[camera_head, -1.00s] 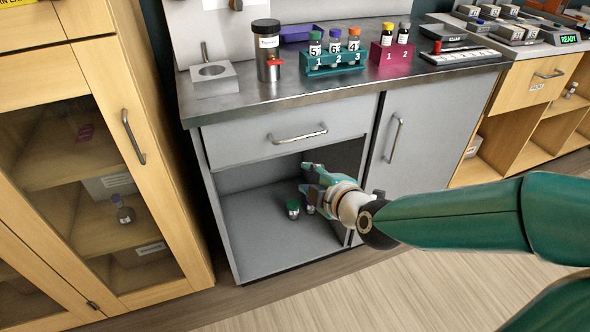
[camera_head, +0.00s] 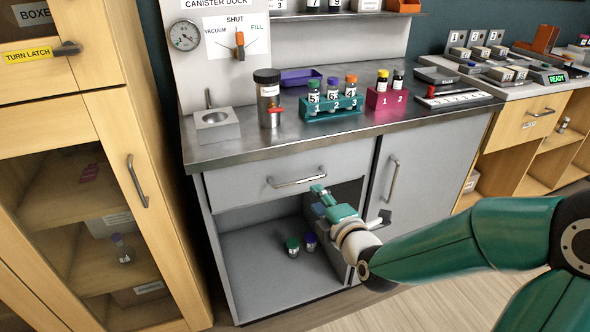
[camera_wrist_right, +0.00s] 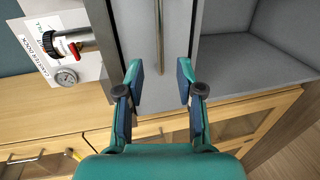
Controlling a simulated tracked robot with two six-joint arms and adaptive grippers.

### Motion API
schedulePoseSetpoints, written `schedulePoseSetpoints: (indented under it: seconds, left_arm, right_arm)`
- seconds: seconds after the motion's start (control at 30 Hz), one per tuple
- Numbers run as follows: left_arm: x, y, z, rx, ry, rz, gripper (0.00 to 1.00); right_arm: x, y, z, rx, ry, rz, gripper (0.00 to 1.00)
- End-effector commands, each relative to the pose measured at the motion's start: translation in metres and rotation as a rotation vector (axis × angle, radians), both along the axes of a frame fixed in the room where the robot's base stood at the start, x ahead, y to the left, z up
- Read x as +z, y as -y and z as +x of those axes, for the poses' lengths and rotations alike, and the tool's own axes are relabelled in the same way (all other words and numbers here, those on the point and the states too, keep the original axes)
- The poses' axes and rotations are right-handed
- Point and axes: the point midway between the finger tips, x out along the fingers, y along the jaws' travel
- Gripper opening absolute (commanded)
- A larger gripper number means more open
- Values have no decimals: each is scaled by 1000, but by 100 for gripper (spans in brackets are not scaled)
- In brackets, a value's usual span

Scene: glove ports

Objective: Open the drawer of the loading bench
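The loading bench (camera_head: 440,118) has a grey drawer (camera_head: 235,186) with a curved metal handle (camera_head: 297,182). The drawer front sits flush with the bench and looks shut. My right gripper (camera_head: 324,197) is just below and beside the right end of the handle. In the right wrist view my right gripper (camera_wrist_right: 162,80) is open and empty, its two fingers wide apart. The handle (camera_wrist_right: 158,35) shows there as an upright bar ahead, lined up with the gap between the fingers, with no clear contact. My left gripper is out of view.
Below the drawer is an open compartment with a green-capped vial (camera_head: 292,247) and a purple-capped vial (camera_head: 310,241). A closed cupboard door (camera_head: 420,165) is to the right. A canister (camera_head: 268,98) and vial racks (camera_head: 330,106) stand on top. A wooden cabinet (camera_head: 150,200) is at left.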

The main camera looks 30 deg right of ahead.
Motion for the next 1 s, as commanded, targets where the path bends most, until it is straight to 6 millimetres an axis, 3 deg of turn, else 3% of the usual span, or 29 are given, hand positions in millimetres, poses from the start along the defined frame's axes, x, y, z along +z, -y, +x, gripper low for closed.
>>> schedulePoseSetpoints:
  seconds: [0.13,0.5,0.7,1.0]
  left_arm:
    - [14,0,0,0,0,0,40]
    - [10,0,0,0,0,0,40]
    - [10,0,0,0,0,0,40]
    - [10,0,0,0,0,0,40]
  right_arm:
    - [-4,6,26,1,-4,2,37]
    - [-20,21,92,1,0,0,37]
    - [-23,24,106,2,0,1,37]
    - [-23,25,108,2,1,0,37]
